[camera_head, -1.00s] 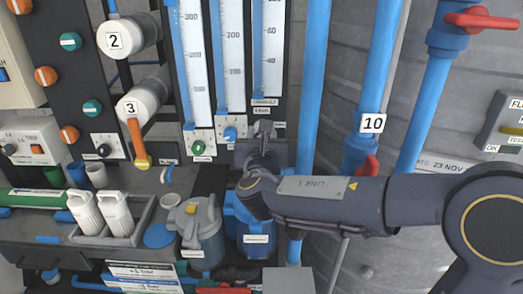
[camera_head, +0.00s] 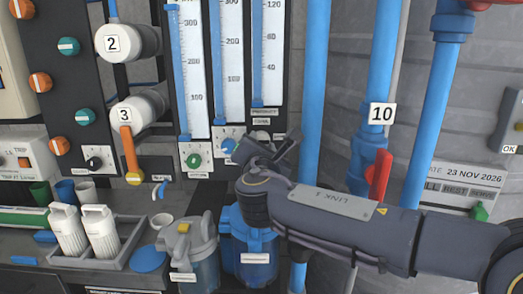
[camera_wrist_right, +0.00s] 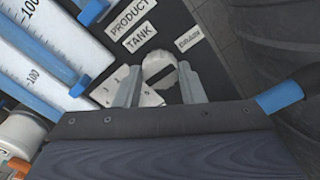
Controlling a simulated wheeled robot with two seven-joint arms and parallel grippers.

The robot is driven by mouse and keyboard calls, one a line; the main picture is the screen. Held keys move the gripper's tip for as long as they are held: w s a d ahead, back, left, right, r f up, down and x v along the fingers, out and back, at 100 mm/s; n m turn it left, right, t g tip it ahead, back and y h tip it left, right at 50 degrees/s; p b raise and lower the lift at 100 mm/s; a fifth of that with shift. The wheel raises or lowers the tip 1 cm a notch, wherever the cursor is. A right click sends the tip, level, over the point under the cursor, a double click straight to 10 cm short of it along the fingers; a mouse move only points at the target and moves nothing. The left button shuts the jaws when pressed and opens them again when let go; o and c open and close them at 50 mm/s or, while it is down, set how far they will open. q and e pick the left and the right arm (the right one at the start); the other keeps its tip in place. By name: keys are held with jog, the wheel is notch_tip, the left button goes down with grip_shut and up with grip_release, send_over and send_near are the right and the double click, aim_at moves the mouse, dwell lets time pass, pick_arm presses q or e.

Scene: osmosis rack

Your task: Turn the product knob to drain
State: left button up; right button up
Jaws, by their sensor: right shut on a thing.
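The product knob (camera_wrist_right: 158,66) is a round pale grey knob on the dark panel, between my fingers in the right wrist view. Its PRODUCT label (camera_wrist_right: 130,15), TANK label (camera_wrist_right: 140,37) and drain label (camera_wrist_right: 188,40) lie around it and look tilted there. My right gripper (camera_wrist_right: 160,70) is shut on the knob, one finger on each side. In the head view the right gripper (camera_head: 286,146) is rolled and covers the knob. Which label the knob points to, I cannot tell. My left gripper is not in view.
A green knob (camera_head: 193,160) and a blue knob (camera_head: 228,146) sit left of my gripper, under the flow tubes. Blue pipes and the red lever (camera_head: 379,175) below plate 10 stand to the right. Filter housings (camera_head: 188,248) are below.

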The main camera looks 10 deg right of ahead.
jog(key=shift+f, duration=0.1)
dwell(0.3)
jog(key=o, duration=1)
jog(key=s, duration=0.2)
jog(key=s+a, duration=0.1)
jog(key=s, duration=0.4)
jog(key=shift+s+a+p, duration=0.3)
jog(key=shift+s, duration=0.05)
